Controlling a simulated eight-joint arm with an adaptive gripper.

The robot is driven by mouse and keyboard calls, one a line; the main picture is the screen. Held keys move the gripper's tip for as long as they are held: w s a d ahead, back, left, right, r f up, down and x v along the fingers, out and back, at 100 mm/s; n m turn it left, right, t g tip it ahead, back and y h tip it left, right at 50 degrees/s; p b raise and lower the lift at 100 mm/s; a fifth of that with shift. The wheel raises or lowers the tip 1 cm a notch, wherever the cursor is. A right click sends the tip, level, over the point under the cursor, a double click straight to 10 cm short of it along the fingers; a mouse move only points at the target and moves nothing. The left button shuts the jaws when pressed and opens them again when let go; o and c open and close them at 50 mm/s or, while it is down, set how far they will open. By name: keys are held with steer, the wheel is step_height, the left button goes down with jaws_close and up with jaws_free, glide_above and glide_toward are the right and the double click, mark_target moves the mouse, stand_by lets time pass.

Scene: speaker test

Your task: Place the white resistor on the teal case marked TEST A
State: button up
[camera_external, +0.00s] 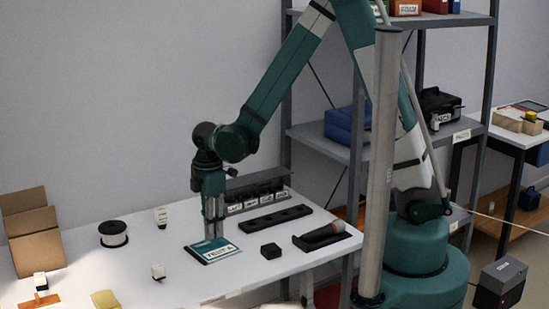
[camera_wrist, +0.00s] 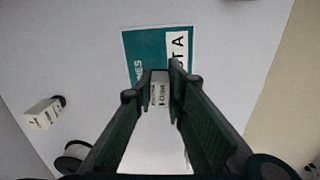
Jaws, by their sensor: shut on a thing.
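My gripper (camera_external: 213,236) points down over the teal case marked TEST A (camera_external: 198,252), which lies flat on the white table. In the wrist view my gripper (camera_wrist: 161,80) is shut on a small white block with dark print, the white resistor (camera_wrist: 160,95). The teal case (camera_wrist: 143,48) shows just beyond the fingertips, its white label partly covered by the right finger. The resistor is hard to make out in the external view. I cannot tell whether it touches the case.
White blocks stand at the left (camera_external: 161,215) and front (camera_external: 158,272). A spool (camera_external: 113,234) and cardboard box (camera_external: 33,235) are further left. A small black block (camera_external: 270,250), a dark slotted strip (camera_external: 275,218) and a tray with a microphone (camera_external: 325,236) lie right of the case.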

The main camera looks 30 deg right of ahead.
steer(key=shift+f+b, duration=0.4)
steer(key=shift+f, duration=1.4)
steer(key=shift+f, duration=0.2)
steer(key=o, duration=0.9)
steer(key=shift+r, duration=0.2)
steer(key=shift+r+p, duration=1.35)
steer(key=shift+r, duration=4.65)
